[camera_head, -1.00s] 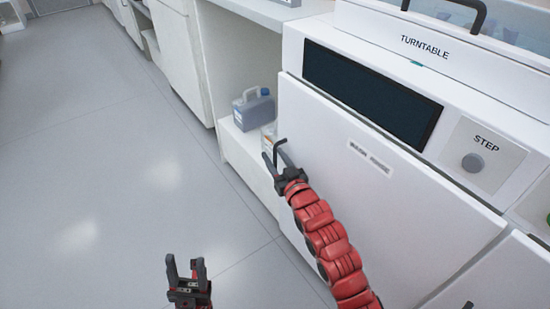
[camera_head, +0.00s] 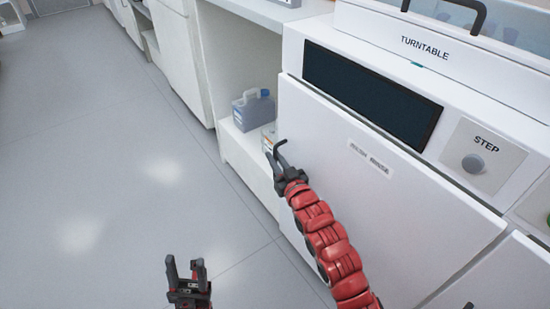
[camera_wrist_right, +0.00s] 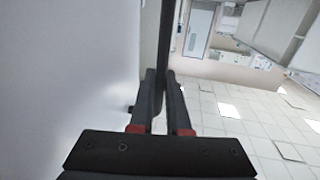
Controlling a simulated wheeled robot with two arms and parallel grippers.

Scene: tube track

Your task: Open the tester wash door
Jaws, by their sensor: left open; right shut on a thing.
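My right gripper (camera_head: 275,158) is shut on this handle. In the right wrist view the dark handle bar (camera_wrist_right: 166,45) runs up from between the closed fingers (camera_wrist_right: 160,95), with the white door surface to the left. My left gripper (camera_head: 185,268) is open and empty, above the floor at the bottom.
The machine has a dark screen (camera_head: 370,92), a STEP button (camera_head: 473,163) and a TURNTABLE lid (camera_head: 425,46) above the door. The floor (camera_head: 100,150) at left is clear.

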